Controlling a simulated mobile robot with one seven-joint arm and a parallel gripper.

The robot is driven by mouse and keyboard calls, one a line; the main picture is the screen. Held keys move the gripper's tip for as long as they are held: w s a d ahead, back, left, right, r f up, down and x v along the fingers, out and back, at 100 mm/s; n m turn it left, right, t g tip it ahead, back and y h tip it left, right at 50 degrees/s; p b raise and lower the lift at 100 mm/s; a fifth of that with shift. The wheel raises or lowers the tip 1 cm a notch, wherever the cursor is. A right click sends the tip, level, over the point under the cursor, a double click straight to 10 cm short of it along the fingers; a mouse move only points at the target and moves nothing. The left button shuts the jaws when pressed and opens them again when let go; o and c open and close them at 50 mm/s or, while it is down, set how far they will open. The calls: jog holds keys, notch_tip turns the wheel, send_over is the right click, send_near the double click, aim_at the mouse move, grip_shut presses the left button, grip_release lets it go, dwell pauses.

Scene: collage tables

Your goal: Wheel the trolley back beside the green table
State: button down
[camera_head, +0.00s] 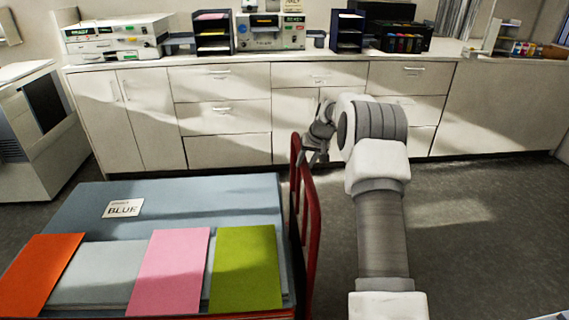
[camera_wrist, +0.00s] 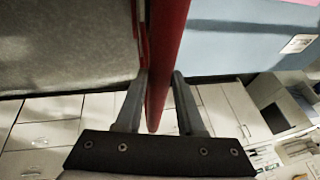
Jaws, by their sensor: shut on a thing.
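The trolley's red handle (camera_head: 313,215) stands upright at the right edge of a blue-topped surface in the head view. In the wrist view the red handle bar (camera_wrist: 168,50) runs between my two fingers. My gripper (camera_head: 312,152) is shut on the bar near its far end; the fingers also show in the wrist view (camera_wrist: 160,78). Most of the trolley's body and its wheels are hidden or out of frame. No green table shows.
The blue table (camera_head: 190,200) carries a sign reading BLUE (camera_head: 123,208). Orange (camera_head: 38,275), pink (camera_head: 168,270) and green (camera_head: 245,268) sheets lie at the front left. White cabinets (camera_head: 220,118) line the back wall. Grey floor (camera_head: 470,255) is clear on the right.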

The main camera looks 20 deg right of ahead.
jog(key=d, duration=0.2)
jog(key=s+d, duration=0.1)
jog(key=d, duration=0.2)
jog(key=shift+s+d+f, duration=0.1)
jog(key=shift+d, duration=0.5)
jog(key=c, duration=0.5)
grip_release()
jog(key=shift+a, duration=0.1)
jog(key=v, duration=1.7)
jog(key=shift+s+r+p, duration=0.1)
jog(key=shift+r+p, duration=0.15)
jog(key=shift+p, duration=0.15)
